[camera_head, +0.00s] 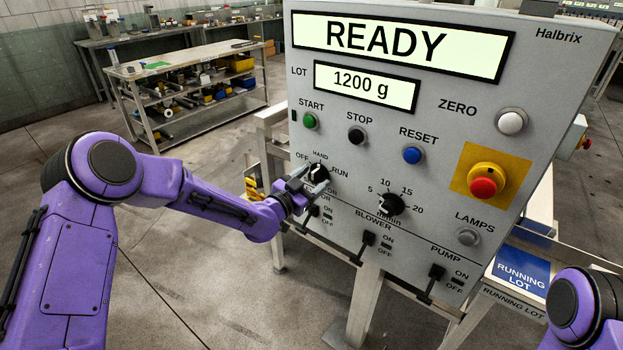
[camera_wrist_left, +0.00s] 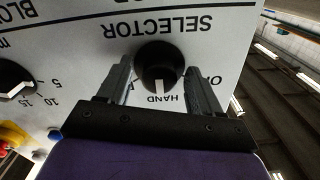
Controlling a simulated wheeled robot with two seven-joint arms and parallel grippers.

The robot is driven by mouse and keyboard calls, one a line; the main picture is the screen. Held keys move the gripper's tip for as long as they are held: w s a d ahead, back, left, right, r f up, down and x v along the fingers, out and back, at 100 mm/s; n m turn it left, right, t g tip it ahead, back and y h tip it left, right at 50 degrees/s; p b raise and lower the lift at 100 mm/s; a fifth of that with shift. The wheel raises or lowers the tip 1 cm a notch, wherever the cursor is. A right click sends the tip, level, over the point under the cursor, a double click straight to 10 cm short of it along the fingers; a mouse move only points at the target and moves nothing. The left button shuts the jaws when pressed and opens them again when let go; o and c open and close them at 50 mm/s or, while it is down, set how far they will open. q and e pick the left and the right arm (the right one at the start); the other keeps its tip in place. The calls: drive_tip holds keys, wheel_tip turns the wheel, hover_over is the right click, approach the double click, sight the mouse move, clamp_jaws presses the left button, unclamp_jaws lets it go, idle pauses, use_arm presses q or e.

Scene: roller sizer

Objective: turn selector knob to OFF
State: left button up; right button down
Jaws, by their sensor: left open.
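The black selector knob (camera_head: 319,173) is on the grey control panel (camera_head: 440,140), below the labels OFF, HAND and RUN. In the left wrist view the knob (camera_wrist_left: 158,65) appears upside down, its white mark pointing at HAND. My left gripper (camera_head: 304,184) is at the panel, partly covering the knob's surroundings. In the left wrist view its open fingers (camera_wrist_left: 158,75) stand on either side of the knob, with visible gaps. The fingers partly hide the OFF and RUN labels. My right gripper is out of view.
Close by are a dial (camera_head: 390,205) marked 5 to 20, the black stop button (camera_head: 357,135), and switches including the blower toggle (camera_head: 368,239). A red emergency button (camera_head: 484,186) is further right. The display (camera_head: 400,42) reads READY. A workbench (camera_head: 185,75) stands behind.

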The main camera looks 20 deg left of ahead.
use_arm(q)
drive_tip(key=c, duration=1.1)
drive_tip(key=shift+o, duration=0.2)
drive_tip(key=shift+f+n, duration=0.1)
drive_tip(key=shift+n, duration=0.2)
drive_tip(key=shift+n+b, duration=0.65)
drive_tip(key=shift+n, duration=0.25)
drive_tip(key=n+b, duration=0.1)
drive_tip(key=n, duration=0.1)
drive_tip(key=shift+n, duration=0.3)
drive_tip(key=n+b, duration=0.1)
drive_tip(key=n, duration=0.2)
drive_tip(key=shift+d+n, duration=0.1)
drive_tip(key=shift+n, duration=0.2)
drive_tip(key=shift+n+b, duration=0.3)
drive_tip(key=shift+n, duration=1.3)
